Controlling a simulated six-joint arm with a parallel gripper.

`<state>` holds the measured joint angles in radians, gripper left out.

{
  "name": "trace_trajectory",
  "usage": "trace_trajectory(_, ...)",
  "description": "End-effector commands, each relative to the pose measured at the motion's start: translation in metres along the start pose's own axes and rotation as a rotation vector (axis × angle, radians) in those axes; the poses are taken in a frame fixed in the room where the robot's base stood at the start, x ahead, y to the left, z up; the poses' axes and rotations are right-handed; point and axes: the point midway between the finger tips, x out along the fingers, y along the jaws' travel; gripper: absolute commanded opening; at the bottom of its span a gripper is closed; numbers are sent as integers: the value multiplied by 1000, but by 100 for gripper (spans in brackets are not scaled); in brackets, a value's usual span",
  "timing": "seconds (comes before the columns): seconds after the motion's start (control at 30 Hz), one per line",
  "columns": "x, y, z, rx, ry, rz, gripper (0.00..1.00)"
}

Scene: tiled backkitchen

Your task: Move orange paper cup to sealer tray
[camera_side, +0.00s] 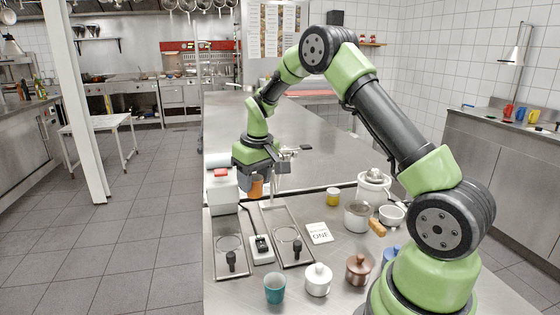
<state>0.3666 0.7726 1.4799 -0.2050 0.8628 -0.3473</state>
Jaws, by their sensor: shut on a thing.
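The orange paper cup (256,187) is held in my gripper (258,178), whose jaws are shut on it. The cup is partly hidden by the jaws. It is beside the white sealer body with a red top (222,190), near the far ends of the trays. Two metal trays with round openings and black handles run toward the front: a left tray (218,268), in line with the sealer body, and a right tray (279,218). I see no cup in either opening. I cannot tell how high the orange cup is above the counter.
A black-and-white switch box (261,250) lies between the trays. A teal cup (275,290), white pot (318,281) and brown pot (359,270) stand in front. A card (319,233), yellow cup (333,197), saucepan (357,218) and bowl (392,217) are right.

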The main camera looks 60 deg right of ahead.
Motion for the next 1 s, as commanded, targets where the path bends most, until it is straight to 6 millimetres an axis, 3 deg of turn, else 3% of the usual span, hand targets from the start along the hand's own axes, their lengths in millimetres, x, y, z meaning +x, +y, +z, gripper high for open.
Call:
trace_trajectory(0.03,18,-15,-4,-56,-6,-9,18)
trace_trajectory(0.2,55,-48,-11,-182,-2,-25,18)
trace_trajectory(0.4,76,-67,-12,-252,2,-35,18)
trace_trajectory(1.0,110,-70,-8,-261,2,-35,18)
